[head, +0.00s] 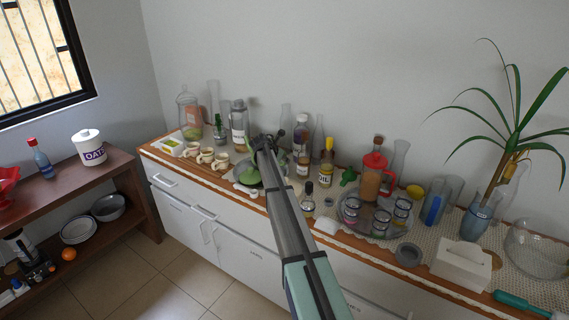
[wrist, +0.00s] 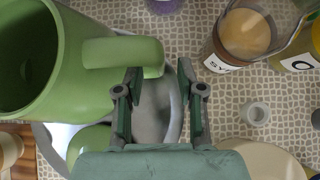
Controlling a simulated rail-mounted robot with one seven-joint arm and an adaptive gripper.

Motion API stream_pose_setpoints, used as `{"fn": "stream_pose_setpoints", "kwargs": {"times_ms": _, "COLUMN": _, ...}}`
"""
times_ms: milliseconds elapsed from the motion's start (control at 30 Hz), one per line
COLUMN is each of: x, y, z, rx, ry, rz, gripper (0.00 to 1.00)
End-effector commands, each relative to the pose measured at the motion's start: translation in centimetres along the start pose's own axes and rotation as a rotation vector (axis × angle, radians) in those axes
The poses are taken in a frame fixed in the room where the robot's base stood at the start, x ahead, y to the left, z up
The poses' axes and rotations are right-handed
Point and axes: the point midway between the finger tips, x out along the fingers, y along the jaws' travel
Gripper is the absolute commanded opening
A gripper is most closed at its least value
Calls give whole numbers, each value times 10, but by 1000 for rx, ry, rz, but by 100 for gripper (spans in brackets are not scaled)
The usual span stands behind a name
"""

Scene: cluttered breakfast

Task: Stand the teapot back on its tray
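The green teapot (head: 249,175) is on the counter, partly hidden behind my arm in the head view. In the wrist view the teapot (wrist: 75,65) fills the upper left, its dark open mouth facing left and its handle (wrist: 125,54) pointing right. My gripper (wrist: 158,88) is open; the handle's end is at the left fingertip and partly between the fingers. I cannot tell whether they touch. A pale grey metallic surface (wrist: 155,110), perhaps the tray, shows beneath the fingers. A rounded green piece (wrist: 90,145) lies below the teapot. My gripper (head: 264,142) is above the teapot in the head view.
Bottles (head: 326,163) and a syrup jar (wrist: 243,35) stand close to the right. Several small cups (head: 206,156) are on the left. A round glass tray (head: 352,222) holds a red-lidded jug (head: 374,175) and jars. The counter is crowded.

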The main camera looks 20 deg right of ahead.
Motion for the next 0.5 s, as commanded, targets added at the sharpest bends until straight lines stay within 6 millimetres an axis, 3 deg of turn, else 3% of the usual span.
{"fn": "stream_pose_setpoints", "kwargs": {"times_ms": 300, "x": -61, "y": -1, "z": -2, "rx": 0, "ry": 0, "rz": 2, "gripper": 38}}
{"fn": "stream_pose_setpoints", "kwargs": {"times_ms": 500, "x": -82, "y": 0, "z": -1, "rx": 1, "ry": 0, "rz": 1, "gripper": 38}}
